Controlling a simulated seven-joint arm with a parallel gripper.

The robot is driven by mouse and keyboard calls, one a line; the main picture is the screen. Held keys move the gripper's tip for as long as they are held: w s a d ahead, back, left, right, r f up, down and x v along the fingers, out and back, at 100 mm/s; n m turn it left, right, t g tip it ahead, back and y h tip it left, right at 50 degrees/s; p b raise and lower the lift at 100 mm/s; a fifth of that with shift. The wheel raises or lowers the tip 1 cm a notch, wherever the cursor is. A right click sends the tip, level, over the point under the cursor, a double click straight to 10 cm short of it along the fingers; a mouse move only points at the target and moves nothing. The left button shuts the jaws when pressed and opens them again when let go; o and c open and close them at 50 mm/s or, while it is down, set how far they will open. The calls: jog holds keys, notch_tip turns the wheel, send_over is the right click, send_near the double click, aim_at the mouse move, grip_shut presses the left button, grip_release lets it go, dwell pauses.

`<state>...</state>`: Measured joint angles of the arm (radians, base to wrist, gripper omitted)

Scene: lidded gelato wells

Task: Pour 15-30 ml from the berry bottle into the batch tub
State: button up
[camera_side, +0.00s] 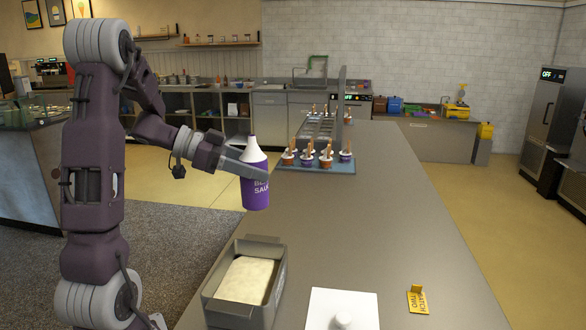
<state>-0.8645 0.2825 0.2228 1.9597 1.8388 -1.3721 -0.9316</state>
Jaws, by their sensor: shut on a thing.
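My gripper (252,171) is shut on a purple berry bottle (256,196) with a white cone-shaped top and partly legible "SAUCE" lettering. The bottle is upright, nozzle up, and held in the air near the counter's left edge. The batch tub (275,296), a grey rectangular container, stands on the near part of the counter, below the bottle in the picture. Pale, creamy contents (246,280) show inside it. The bottle is apart from the tub. Part of the bottle is hidden behind the gripper fingers.
A white lid (352,300) with a round knob lies right of the tub. A yellow "BATCH TWO" tag (418,299) stands farther right. A blue tray (340,167) with several small cups and a metal rack is farther back. The mid counter (350,230) is clear.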

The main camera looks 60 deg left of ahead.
jog(key=shift+s+a, duration=0.1)
jog(key=shift+s, duration=0.3)
jog(key=shift+w+a+m+t+y, duration=0.15)
jog(key=shift+m+t, duration=0.15)
jog(key=shift+m, duration=0.25)
jog(key=shift+w+a+m+t+y, duration=0.15)
jog(key=shift+m+t, duration=0.15)
jog(key=shift+m, duration=0.25)
jog(key=f+m, duration=0.1)
jog(key=f, duration=0.2)
jog(key=f+m+t, duration=0.1)
jog(key=f, duration=0.2)
jog(key=f+m+t+y, duration=0.1)
jog(key=f, duration=0.2)
jog(key=shift+w+a+f+m, duration=0.2)
jog(key=shift+a+m, duration=0.1)
jog(key=shift+m, duration=0.1)
jog(key=m+t, duration=0.1)
jog(key=m, duration=0.2)
jog(key=shift+t+y, duration=0.4)
jog(key=m, duration=0.1)
jog(key=m+t, duration=0.1)
jog(key=r+m, duration=0.1)
jog(key=shift+s+d+m+t, duration=0.25)
jog(key=shift+s+m+t, duration=0.05)
jog(key=shift+m+h, duration=0.4)
jog(key=shift+m, duration=0.3)
dwell(0.4)
